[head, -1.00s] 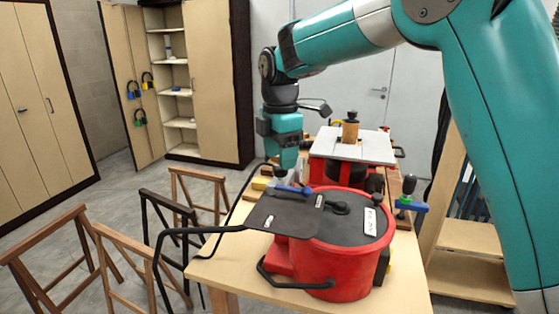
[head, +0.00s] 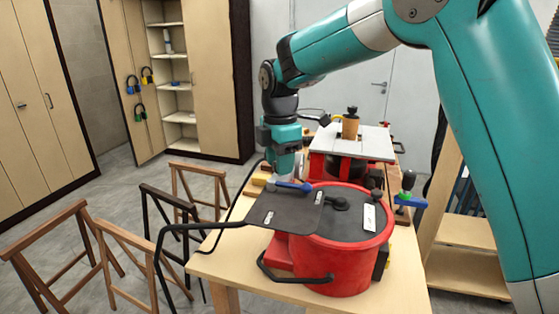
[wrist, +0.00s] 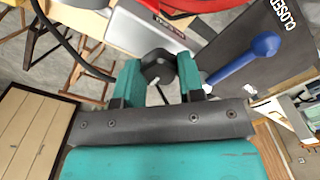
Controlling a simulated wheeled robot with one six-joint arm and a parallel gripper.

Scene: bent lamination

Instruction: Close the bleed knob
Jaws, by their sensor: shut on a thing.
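In the wrist view a black faceted knob (wrist: 158,66) sits between the two teal fingers of my gripper (wrist: 160,78), which is shut on it. I take it to be the bleed knob. In the head view my gripper (head: 284,166) points down behind the red round vessel, and its fingertips and the knob are largely hidden there. A blue lever (wrist: 245,60) lies right of the fingers over a dark plate lettered "CLOSED", partly cut off. The lever also shows in the head view (head: 293,187).
The red vessel (head: 340,272) with a dark lid stands on the wooden table (head: 222,262). Behind it is a red press with a white top (head: 352,143). Trestles (head: 180,205) stand on the floor at left.

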